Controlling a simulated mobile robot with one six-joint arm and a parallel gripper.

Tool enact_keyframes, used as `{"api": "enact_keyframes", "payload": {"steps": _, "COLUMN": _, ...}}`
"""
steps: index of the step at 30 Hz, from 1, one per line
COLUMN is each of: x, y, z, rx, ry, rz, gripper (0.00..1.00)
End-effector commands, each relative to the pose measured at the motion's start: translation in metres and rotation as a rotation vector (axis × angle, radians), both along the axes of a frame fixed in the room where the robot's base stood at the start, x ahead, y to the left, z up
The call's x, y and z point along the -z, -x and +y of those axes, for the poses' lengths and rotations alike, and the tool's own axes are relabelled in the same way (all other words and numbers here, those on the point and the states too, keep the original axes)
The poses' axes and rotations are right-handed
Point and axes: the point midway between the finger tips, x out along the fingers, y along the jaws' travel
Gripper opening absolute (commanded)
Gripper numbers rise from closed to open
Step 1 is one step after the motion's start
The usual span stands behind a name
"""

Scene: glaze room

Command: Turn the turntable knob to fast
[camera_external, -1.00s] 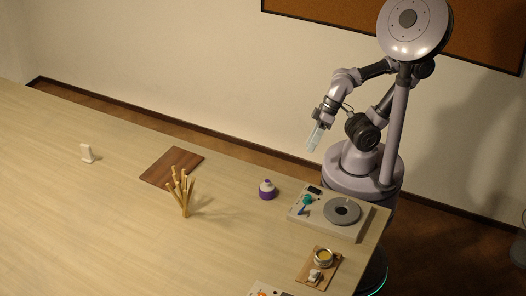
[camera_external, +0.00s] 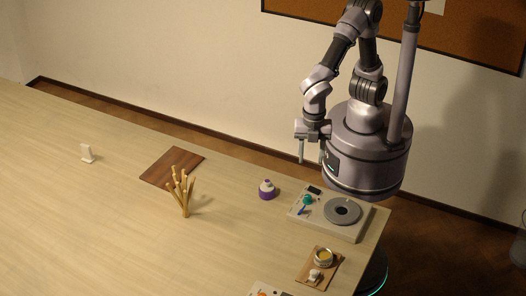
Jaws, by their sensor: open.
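The turntable unit (camera_external: 354,229) is a pale box at the right end of the table, with a grey round plate (camera_external: 331,216) on its top. A teal knob (camera_external: 308,200) with a blue pointer or handle (camera_external: 302,210) sits on its left part, beside a small dark panel (camera_external: 314,190). The markings are too small to read. My gripper (camera_external: 311,160) is open and empty, fingers pointing down. In the picture it is above the knob, apart from it.
A purple and white bottle (camera_external: 267,191) stands just left of the turntable unit. A wooden board with a metal tin (camera_external: 323,258) lies in front. A holder of wooden sticks (camera_external: 184,197), a brown board (camera_external: 172,166) and a small white stand (camera_external: 87,153) are farther left. The table's left is mostly clear.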

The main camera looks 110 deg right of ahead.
Motion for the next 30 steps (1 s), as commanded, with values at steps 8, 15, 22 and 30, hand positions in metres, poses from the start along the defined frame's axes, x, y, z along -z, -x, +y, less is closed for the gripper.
{"api": "enact_keyframes", "payload": {"steps": 8, "x": 0.09, "y": 0.001, "z": -0.002, "rx": 0.005, "ry": 0.001, "rz": 0.003, "gripper": 0.45}}
{"api": "enact_keyframes", "payload": {"steps": 15, "x": 0.148, "y": 0.001, "z": -0.002, "rx": 0.007, "ry": -0.001, "rz": 0.002, "gripper": 0.45}}
{"api": "enact_keyframes", "payload": {"steps": 22, "x": 0.164, "y": 0.0, "z": -0.001, "rx": 0.008, "ry": -0.001, "rz": 0.0, "gripper": 0.45}}
{"api": "enact_keyframes", "payload": {"steps": 30, "x": 0.163, "y": 0.0, "z": -0.001, "rx": 0.008, "ry": -0.002, "rz": -0.001, "gripper": 0.33}}
